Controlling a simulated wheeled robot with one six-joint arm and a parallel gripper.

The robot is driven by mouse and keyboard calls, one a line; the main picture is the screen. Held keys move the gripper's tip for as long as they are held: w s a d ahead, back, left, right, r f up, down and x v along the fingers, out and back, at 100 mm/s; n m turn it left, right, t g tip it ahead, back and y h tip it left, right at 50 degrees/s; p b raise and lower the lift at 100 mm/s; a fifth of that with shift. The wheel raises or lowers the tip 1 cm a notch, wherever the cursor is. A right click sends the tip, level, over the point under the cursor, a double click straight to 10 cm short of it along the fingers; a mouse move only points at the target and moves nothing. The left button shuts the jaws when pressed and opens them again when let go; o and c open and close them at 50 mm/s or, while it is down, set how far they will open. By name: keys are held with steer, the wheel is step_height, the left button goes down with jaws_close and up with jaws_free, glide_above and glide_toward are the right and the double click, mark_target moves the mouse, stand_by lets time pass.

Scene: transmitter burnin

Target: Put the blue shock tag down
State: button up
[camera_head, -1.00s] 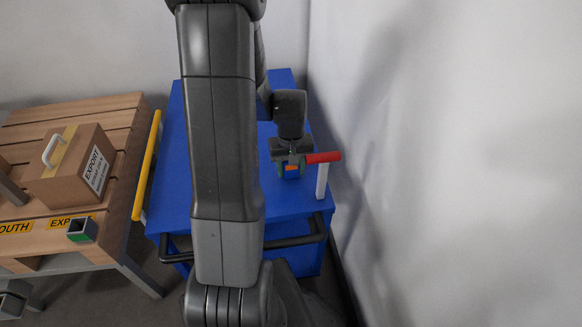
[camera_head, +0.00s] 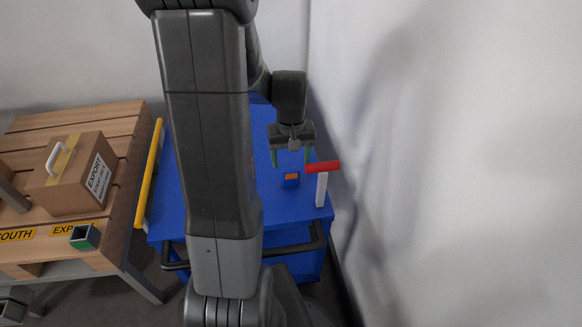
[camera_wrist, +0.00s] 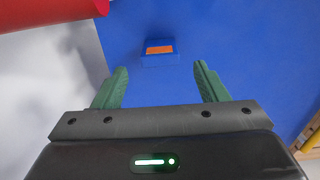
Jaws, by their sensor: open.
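The blue shock tag (camera_head: 291,180) with an orange top patch rests on the blue cart top (camera_head: 275,210), left of a red-topped white post. In the wrist view the tag (camera_wrist: 160,52) lies beyond the fingertips, centred between them and apart from them. My gripper (camera_head: 291,160) is open and empty above and behind the tag in the head view. Its green fingers also show wide apart in the wrist view (camera_wrist: 162,75).
The white post with a red bar (camera_head: 322,168) stands close to the right of the tag. A yellow rail (camera_head: 149,172) edges the cart's left side. A pallet table (camera_head: 110,118) at left holds an export box (camera_head: 80,180) and a small green-and-dark holder (camera_head: 84,237). A wall (camera_head: 450,160) bounds the right.

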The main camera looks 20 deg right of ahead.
mark_target(291, 170)
steer(key=shift+r+p, duration=0.3)
steer(key=shift+r, duration=1.95)
steer(key=shift+r, duration=0.1)
